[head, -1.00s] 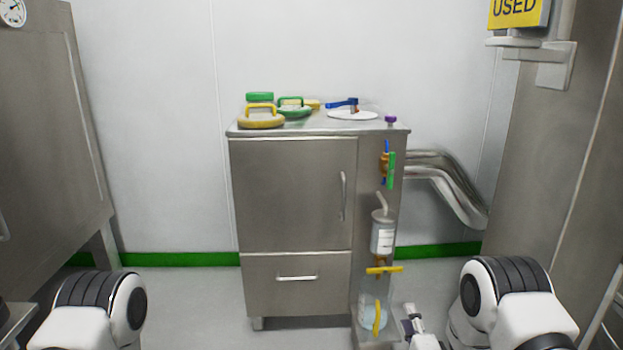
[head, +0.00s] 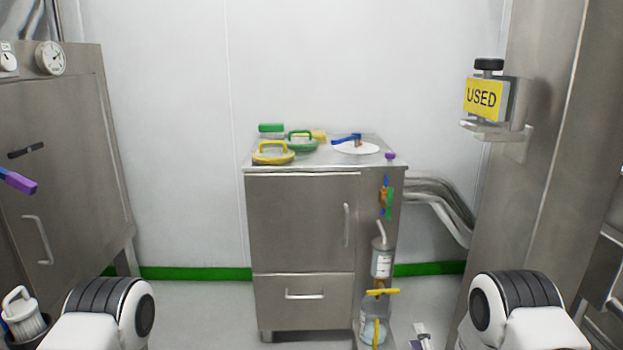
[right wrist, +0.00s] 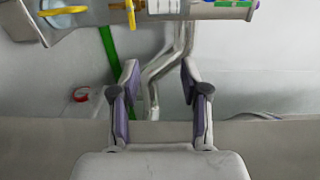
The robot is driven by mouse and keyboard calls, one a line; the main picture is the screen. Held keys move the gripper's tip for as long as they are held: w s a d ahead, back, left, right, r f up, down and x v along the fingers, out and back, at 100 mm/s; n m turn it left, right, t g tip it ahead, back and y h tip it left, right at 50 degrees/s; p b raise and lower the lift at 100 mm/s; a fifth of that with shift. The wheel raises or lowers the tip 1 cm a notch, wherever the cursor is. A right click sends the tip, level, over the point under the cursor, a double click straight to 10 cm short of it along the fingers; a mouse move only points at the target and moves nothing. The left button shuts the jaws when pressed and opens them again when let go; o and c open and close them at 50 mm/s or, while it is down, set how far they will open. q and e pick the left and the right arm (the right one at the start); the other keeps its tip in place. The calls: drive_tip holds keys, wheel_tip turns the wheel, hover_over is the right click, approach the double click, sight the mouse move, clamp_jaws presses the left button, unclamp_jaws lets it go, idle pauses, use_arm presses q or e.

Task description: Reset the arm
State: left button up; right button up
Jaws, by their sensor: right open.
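My right gripper (right wrist: 159,88) is open and empty in the right wrist view, its two purple-padded fingers apart. In the head view a small part of my right gripper (head: 421,338) shows at the bottom edge, right of the cabinet's foot. Both my arms show there only as white and black joints in the lower corners. My left gripper is out of view. The steel cabinet (head: 302,222) stands ahead, apart from my arms.
On the cabinet lie yellow (head: 272,158) and green (head: 300,146) handled lids and a white disc (head: 356,149). A bottle (head: 381,262) and yellow valve (head: 381,292) are on its right side. Bent pipes (head: 440,200) run right. A USED sign (head: 485,98) hangs right. Floor between is clear.

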drive_tip(key=s+r+g+p, duration=0.3)
drive_tip(key=s+r+p, duration=0.3)
drive_tip(key=r+p, duration=0.5)
use_arm(q)
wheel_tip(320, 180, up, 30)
drive_tip(key=p, duration=1.6)
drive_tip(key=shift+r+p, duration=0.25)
drive_tip(key=shift+p, duration=0.15)
use_arm(e)
drive_tip(key=s+r+n+g, duration=0.2)
drive_tip(key=s+n+g, duration=0.5)
drive_tip(key=s, duration=1)
drive_tip(key=s+r+n+g, duration=0.2)
drive_tip(key=s+n+g, duration=0.5)
drive_tip(key=s, duration=1.1)
drive_tip(key=n, duration=0.3)
drive_tip(key=shift+s+h, duration=0.25)
drive_tip(key=shift+h, duration=0.05)
drive_tip(key=shift+w, duration=0.1)
